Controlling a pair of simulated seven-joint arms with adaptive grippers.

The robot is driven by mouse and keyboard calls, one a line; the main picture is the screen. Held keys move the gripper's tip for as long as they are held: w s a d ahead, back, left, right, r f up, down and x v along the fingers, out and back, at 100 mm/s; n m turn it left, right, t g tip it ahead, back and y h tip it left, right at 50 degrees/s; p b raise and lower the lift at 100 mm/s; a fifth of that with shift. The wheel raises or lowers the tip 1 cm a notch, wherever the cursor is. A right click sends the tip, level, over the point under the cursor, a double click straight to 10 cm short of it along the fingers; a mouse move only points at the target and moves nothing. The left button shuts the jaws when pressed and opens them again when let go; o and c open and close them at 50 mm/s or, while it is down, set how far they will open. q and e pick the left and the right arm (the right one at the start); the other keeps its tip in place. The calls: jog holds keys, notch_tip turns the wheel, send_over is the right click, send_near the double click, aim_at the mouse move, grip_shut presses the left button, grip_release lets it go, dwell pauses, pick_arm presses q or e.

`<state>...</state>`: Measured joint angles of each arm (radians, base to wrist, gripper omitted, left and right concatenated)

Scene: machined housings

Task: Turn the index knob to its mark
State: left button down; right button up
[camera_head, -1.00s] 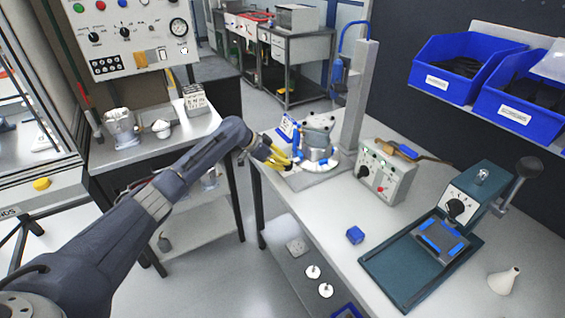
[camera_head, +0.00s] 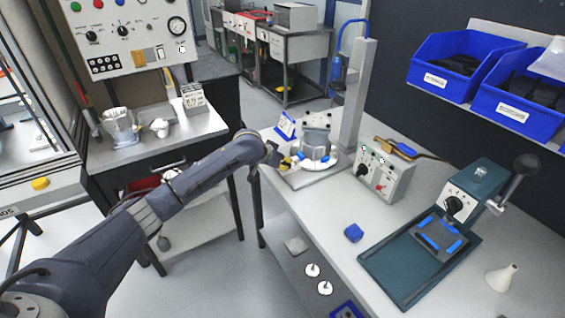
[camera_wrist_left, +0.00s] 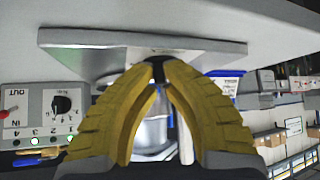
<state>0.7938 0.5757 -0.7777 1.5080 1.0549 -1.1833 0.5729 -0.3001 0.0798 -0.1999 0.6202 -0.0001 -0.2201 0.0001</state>
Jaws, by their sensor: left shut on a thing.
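My left gripper (camera_head: 287,163) is at the near left side of a fixture, its yellow fingers closed together. In the left wrist view the fingertips (camera_wrist_left: 160,68) meet on a small dark piece that looks like a knob (camera_wrist_left: 158,72), mostly hidden between them. It sits by the fixture's grey base plate (camera_wrist_left: 85,42). I cannot read any mark on it. A grey machined housing (camera_head: 316,146) stands on the fixture, and a metal cylinder (camera_wrist_left: 152,132) shows behind the fingers in the wrist view. My right gripper is not in view.
A grey control box (camera_head: 385,175) with a black knob stands right of the fixture, beside a tall post (camera_head: 354,95). The table between is clear.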

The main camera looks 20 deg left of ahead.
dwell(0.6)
pick_arm(q)
jog(key=c, duration=1.5)
grip_release()
jog(key=shift+o, duration=0.2)
jog(key=v, duration=1.2)
jog(key=shift+d, duration=0.15)
